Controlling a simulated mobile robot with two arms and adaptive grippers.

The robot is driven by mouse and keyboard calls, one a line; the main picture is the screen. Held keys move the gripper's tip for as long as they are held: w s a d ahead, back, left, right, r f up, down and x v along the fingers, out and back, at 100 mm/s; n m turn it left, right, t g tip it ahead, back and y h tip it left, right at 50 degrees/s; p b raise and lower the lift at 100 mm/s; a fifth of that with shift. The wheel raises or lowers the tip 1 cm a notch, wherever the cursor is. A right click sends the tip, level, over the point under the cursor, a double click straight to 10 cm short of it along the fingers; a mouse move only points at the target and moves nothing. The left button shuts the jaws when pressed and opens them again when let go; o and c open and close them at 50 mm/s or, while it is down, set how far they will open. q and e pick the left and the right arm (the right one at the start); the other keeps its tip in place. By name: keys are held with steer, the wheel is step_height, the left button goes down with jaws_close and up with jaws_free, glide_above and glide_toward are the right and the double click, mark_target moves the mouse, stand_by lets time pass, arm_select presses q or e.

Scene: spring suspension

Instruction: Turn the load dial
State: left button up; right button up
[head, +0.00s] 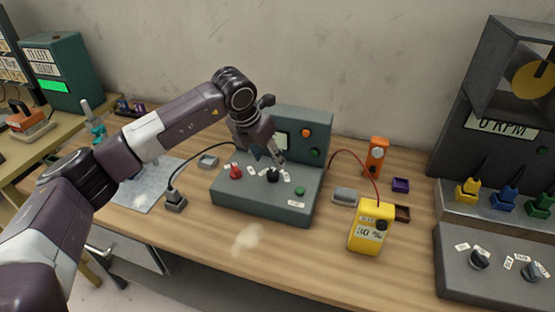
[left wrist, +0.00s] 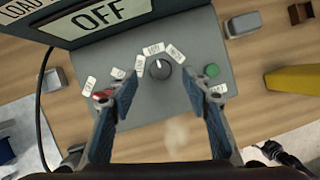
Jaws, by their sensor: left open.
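The load dial appears to be the black round knob (head: 272,175) on the sloped top of the grey-green console (head: 262,208). In the left wrist view the knob (left wrist: 160,69) has a pale mark near its top edge and small white labels around it. My left gripper (head: 267,156) is above the console, close to the knob. In the left wrist view its open fingers (left wrist: 160,95) stand either side of the knob's line, with nothing between them. I cannot tell the exact height gap. A sign on the console reads OFF (left wrist: 108,13).
A red knob (head: 236,172) and a green button (head: 300,191) flank the dial. A yellow meter (head: 371,227) reading 30 % stands to the right, with a red cable. An orange device (head: 376,156) stands behind it. Front table wood is mostly clear.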

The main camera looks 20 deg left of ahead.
mark_target(272, 173)
arm_select(q)
steer(key=shift+a+f, duration=0.1)
steer(key=shift+a, duration=0.05)
steer(key=shift+s+d+f+p, duration=0.1)
steer(key=shift+s+f+p, duration=0.05)
steer(key=shift+f+p, duration=0.2)
steer(key=shift+s+d+f+p, duration=0.1)
steer(key=shift+f+p, duration=0.15)
steer(key=shift+f, duration=0.15)
steer(key=x, duration=0.2)
steer(key=shift+w+d+f+p, duration=0.1)
steer(key=shift+w+f+p, duration=0.05)
steer(key=shift+f+p, duration=0.2)
steer(key=shift+x, duration=1)
steer(key=shift+w, duration=0.15)
steer(key=shift+f, duration=0.1)
steer(key=c, duration=1.2)
steer(key=shift+o, duration=0.2)
arm_select(e)
steer(key=s, duration=0.1)
steer(key=s+r, duration=0.2)
steer(key=s, duration=0.1)
steer(key=shift+d+r, duration=0.1)
steer(key=shift+d, duration=0.1)
steer(key=shift+w, duration=0.1)
